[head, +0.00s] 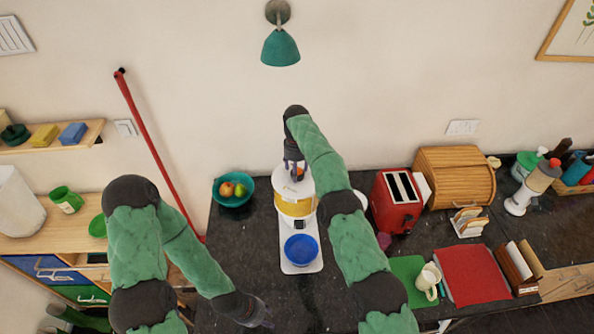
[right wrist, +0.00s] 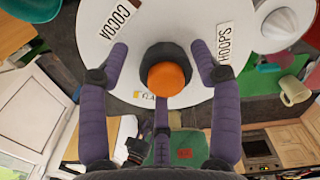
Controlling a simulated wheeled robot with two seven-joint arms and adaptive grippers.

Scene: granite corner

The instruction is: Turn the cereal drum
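The cereal drum (head: 295,203) is a white dispenser with yellow cereal showing in its front, standing on a white base with a blue bowl (head: 301,248) at its foot.
A teal fruit bowl (head: 233,199) stands left of the drum, and a red toaster (head: 396,201) to its right. A green mat with a cream mug (head: 428,277) and a red board (head: 474,274) lie further right. Dark counter is bare left of the base.

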